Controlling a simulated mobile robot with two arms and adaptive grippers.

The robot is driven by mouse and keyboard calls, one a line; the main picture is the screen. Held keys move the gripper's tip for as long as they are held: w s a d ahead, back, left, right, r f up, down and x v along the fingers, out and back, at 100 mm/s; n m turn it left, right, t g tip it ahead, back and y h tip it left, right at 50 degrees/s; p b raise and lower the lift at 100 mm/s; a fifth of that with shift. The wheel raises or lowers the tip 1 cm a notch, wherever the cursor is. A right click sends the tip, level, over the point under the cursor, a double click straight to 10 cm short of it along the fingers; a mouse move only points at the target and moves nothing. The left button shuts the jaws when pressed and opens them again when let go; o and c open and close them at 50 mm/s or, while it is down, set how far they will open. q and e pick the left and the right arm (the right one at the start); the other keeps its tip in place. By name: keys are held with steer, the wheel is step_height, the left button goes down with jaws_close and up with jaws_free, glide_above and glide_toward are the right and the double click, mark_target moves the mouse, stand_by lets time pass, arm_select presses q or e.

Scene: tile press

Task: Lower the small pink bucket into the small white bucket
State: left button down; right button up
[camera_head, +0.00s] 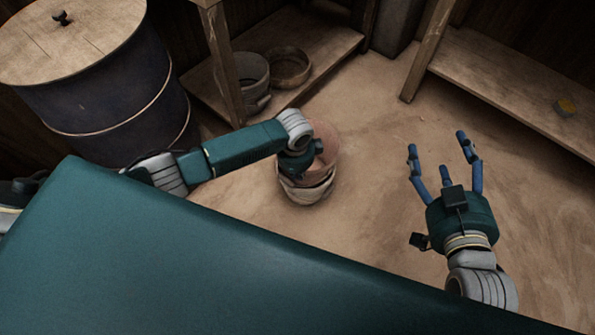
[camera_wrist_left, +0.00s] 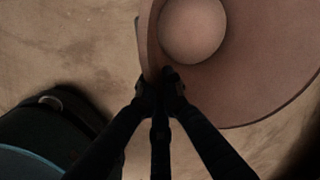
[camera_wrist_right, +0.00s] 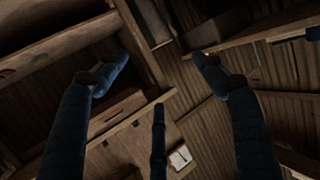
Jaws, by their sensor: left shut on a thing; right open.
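The pink bucket (camera_head: 325,137) is in the head view, partly covered by my left arm and hand. My left gripper (camera_head: 306,163) is shut on its wall. In the left wrist view the fingers (camera_wrist_left: 162,82) pinch the rim of the pink bucket (camera_wrist_left: 265,75), with its round bottom showing inside. The white bucket (camera_head: 305,193) stands on the floor directly below the pink one in the head view. Its upper part is largely hidden, so I cannot tell whether the pink bucket is inside its rim. My right gripper (camera_head: 437,147) is open and empty, fingers spread, off to the right.
A large dark barrel (camera_head: 110,100) with a wooden lid stands at the left. A grey bucket (camera_head: 252,85) and a brownish pan (camera_head: 289,68) sit on the low back shelf (camera_head: 325,45). A wooden bench (camera_head: 500,80) runs along the right. The sandy floor between is clear.

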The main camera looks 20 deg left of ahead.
mark_target(297, 181)
arm_select(q)
steer(key=shift+f+b, duration=0.4)
steer(key=shift+f, duration=0.35)
steer(key=shift+f+b, duration=0.4)
steer(key=shift+f, duration=0.55)
arm_select(e)
step_height(297, 181, up, 11)
steer(key=a+t+y, duration=0.1)
steer(key=t, duration=0.4)
steer(key=shift+w+a+y, duration=0.3)
steer(key=shift+w+y, duration=0.1)
steer(key=shift+w, duration=0.05)
arm_select(q)
steer(key=shift+f, duration=0.1)
arm_select(e)
steer(key=shift+r+t, duration=0.2)
steer(key=shift+t, duration=0.1)
arm_select(q)
steer(key=shift+f+b, duration=0.1)
steer(key=shift+b, duration=0.2)
arm_select(e)
steer(key=shift+s+r, duration=0.15)
steer(key=shift+r, duration=0.2)
steer(key=shift+r, duration=0.1)
